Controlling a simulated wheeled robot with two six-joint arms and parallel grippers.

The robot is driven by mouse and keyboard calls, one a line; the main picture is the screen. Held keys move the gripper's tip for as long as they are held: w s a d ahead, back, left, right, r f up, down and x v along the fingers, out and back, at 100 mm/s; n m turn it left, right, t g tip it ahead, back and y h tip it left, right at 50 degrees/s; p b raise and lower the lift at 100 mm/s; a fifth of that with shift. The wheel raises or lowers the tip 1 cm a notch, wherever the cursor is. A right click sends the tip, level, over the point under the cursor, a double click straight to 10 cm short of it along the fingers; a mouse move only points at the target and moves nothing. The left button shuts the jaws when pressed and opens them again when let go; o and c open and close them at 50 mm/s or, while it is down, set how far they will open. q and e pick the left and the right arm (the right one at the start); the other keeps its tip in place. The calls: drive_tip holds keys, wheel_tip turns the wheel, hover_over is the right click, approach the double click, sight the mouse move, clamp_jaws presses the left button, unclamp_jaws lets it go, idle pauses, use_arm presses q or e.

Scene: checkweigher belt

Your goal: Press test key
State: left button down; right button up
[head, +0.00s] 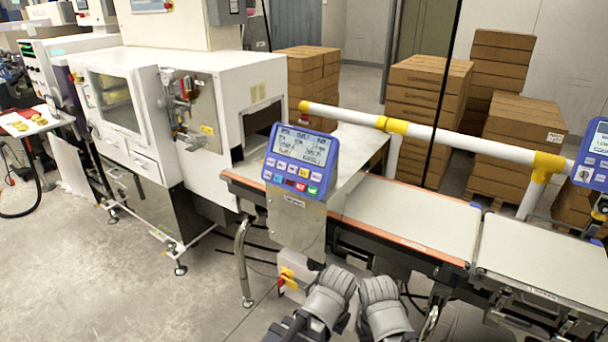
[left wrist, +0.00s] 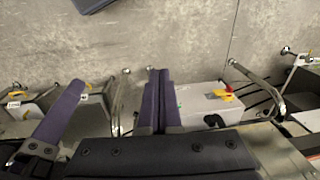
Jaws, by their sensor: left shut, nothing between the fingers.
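The blue control panel (head: 298,160) stands on a metal post beside the belt in the head view. It has a lit grey display (head: 300,147) above rows of white and coloured keys (head: 291,184); their labels are too small to read, so I cannot tell which is the test key. My left gripper (left wrist: 158,72) shows in the left wrist view, its dark fingers together and empty, over the floor. In the head view my two grey arm ends are low at the bottom centre, below the panel, with fingertips not clear. A separate dark finger shows at left in the wrist view.
The conveyor belt (head: 405,215) runs right from the white machine (head: 130,110). A white and yellow rail (head: 440,133) crosses behind it. A second blue panel (head: 594,158) is at the right edge. Stacked cartons (head: 425,110) stand behind.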

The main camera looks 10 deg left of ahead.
use_arm(q)
drive_tip(key=w+a+r+t+h, duration=0.1)
drive_tip(key=w+a+r+t, duration=0.15)
drive_tip(key=w, duration=0.55)
drive_tip(key=w+a+r+t, duration=0.1)
drive_tip(key=w+t, duration=0.3)
drive_tip(key=w, duration=0.3)
drive_tip(key=n+t, duration=0.2)
drive_tip(key=t, duration=0.6)
approach(304, 173)
wheel_tip(304, 173, down, 7)
drive_tip(key=s+d, duration=0.2)
drive_tip(key=s, duration=0.1)
drive_tip(key=w+a+r+t+y, duration=0.1)
drive_tip(key=a+r+t, duration=0.4)
drive_tip(key=r, duration=0.4)
drive_tip(key=shift+a+r+y, duration=0.35)
drive_tip(key=shift+a+y, duration=0.05)
drive_tip(key=shift+w, duration=0.1)
drive_tip(key=shift+w+d+f+b, duration=0.45)
drive_tip(key=shift+w+f+b, duration=0.25)
drive_tip(key=shift+w, duration=0.55)
drive_tip(key=shift+w+d+f+b, duration=0.45)
drive_tip(key=shift+w+f+b, duration=0.25)
drive_tip(key=shift+w, duration=0.5)
drive_tip(key=shift+w+d+f+b, duration=0.45)
drive_tip(key=shift+w+f+b, duration=0.25)
drive_tip(key=shift+w, duration=0.55)
drive_tip(key=shift+w+d+f, duration=0.15)
drive_tip(key=shift+w, duration=0.15)
